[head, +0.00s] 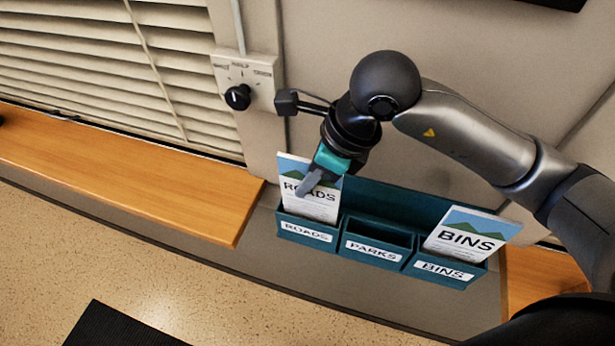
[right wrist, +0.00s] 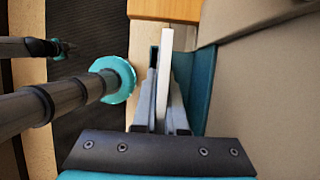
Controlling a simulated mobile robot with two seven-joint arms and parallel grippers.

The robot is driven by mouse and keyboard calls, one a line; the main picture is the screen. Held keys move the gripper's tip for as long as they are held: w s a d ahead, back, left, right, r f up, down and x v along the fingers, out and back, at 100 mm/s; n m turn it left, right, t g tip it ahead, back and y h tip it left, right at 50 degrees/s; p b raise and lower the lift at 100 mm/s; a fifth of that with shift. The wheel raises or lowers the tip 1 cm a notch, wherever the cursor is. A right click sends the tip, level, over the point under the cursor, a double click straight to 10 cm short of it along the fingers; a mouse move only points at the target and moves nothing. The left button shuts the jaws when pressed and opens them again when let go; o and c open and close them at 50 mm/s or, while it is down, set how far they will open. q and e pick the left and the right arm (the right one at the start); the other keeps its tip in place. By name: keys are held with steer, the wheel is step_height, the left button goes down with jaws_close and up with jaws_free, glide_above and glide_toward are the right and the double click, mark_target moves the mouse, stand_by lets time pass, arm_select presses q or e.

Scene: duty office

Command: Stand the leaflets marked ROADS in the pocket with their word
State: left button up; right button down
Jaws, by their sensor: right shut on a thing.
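The ROADS leaflets (head: 320,205), white with a green and blue top, stand nearly upright with their lower part behind the front of the pocket labelled ROADS (head: 307,231). My right gripper (head: 309,183) is shut on the ROADS leaflets near their printed word and covers part of it. In the right wrist view the leaflets show edge-on as a white strip (right wrist: 165,75) between the fingers (right wrist: 163,100). Whether they touch the pocket floor is hidden.
The teal rack has a PARKS pocket (head: 376,241), which looks empty, and a BINS pocket (head: 443,269) holding BINS leaflets (head: 468,236). A wooden sill (head: 130,175) lies left of the rack. A control knob (head: 238,97) is on the wall above.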

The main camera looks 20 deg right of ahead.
steer(key=shift+f, duration=0.15)
steer(key=c, duration=0.9)
jaws_free()
steer(key=v, duration=1.5)
steer(key=shift+s+d, duration=0.1)
